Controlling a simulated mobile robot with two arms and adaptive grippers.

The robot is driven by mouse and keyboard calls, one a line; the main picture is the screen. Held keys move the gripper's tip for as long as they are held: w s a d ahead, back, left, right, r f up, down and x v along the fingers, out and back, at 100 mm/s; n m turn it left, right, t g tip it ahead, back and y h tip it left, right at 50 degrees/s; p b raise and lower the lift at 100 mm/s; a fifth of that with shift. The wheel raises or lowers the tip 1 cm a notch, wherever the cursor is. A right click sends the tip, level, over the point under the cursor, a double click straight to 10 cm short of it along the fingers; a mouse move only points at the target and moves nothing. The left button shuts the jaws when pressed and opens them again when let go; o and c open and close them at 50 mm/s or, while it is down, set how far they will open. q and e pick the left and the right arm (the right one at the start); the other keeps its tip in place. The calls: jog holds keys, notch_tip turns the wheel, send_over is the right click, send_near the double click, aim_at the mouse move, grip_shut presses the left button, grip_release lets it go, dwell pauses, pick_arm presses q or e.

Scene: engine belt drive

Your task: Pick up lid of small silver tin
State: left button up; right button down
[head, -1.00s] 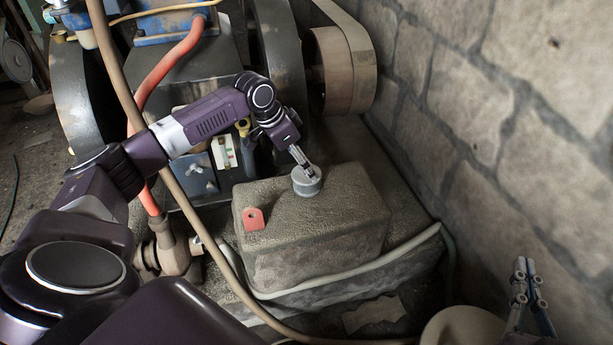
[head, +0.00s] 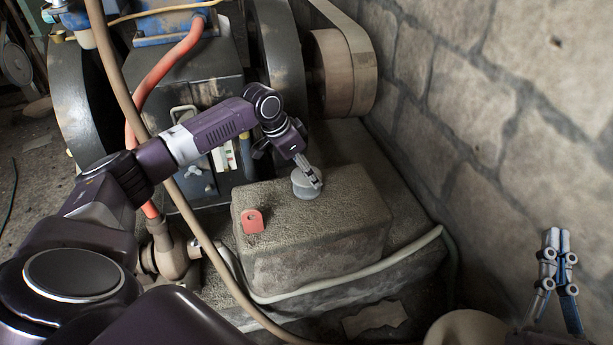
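A small round silver tin (head: 301,188) stands on a rough stone-like block in the head view. My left gripper (head: 315,181) reaches down from the upper left, with its fingertips at the tin's upper right side. The fingers overlap the tin's top and hide part of it. I cannot make out a seam between lid and tin, or whether the fingers touch or grip it. My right gripper (head: 558,238) points up at the lower right, far from the tin. Its fingertips are close together with nothing seen between them.
A pale hose (head: 380,270) runs around the block's front. The engine (head: 200,90) with its belt pulley (head: 335,75) stands behind. A stone wall (head: 480,150) closes off the right side.

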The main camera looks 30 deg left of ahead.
pick_arm(q)
jog(key=c, duration=0.4)
jog(key=shift+r, duration=0.1)
